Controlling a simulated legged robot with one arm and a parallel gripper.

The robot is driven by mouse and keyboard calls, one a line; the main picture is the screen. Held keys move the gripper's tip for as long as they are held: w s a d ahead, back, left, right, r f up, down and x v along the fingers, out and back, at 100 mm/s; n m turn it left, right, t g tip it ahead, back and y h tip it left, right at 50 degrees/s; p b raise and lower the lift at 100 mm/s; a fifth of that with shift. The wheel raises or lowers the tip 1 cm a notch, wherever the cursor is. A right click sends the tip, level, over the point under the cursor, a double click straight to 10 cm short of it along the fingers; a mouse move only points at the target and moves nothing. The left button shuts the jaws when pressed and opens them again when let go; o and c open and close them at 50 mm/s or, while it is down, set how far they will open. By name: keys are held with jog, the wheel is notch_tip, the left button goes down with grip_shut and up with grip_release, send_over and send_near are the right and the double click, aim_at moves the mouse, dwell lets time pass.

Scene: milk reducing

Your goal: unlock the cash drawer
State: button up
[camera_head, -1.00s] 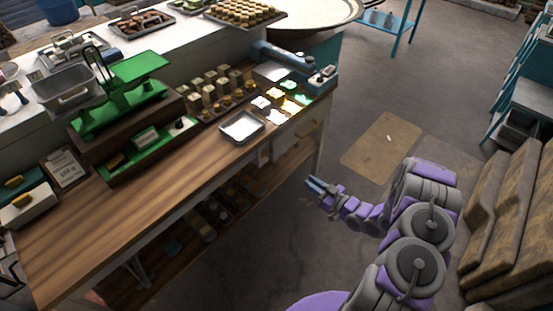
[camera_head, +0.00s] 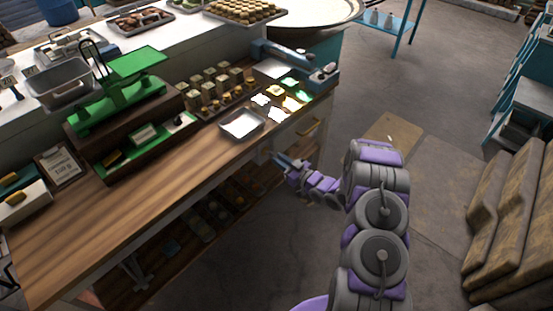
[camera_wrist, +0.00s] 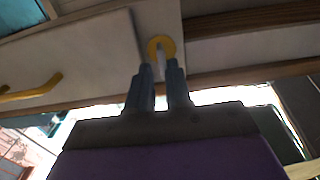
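The drawer front (camera_wrist: 85,55) is pale with a yellow handle (camera_wrist: 32,90) at left in the wrist view. Contact cannot be told. In the head view my gripper (camera_head: 277,160) is beside the counter front.
The wooden counter (camera_head: 110,210) carries a metal tray (camera_head: 242,124), a green scale (camera_head: 120,105) and lit coloured tiles (camera_head: 291,103). An open shelf with items lies below. Floor (camera_head: 430,100) is clear to the right; stacked sacks (camera_head: 515,215) stand at far right.

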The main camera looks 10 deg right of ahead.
aim_at(270, 155)
jog(key=shift+w+a, duration=0.9)
jog(key=shift+a, duration=0.3)
jog(key=shift+w+d, duration=0.15)
jog(key=shift+d, duration=0.35)
jog(key=shift+a+r, duration=0.1)
jog(key=shift+a, duration=0.2)
grip_shut()
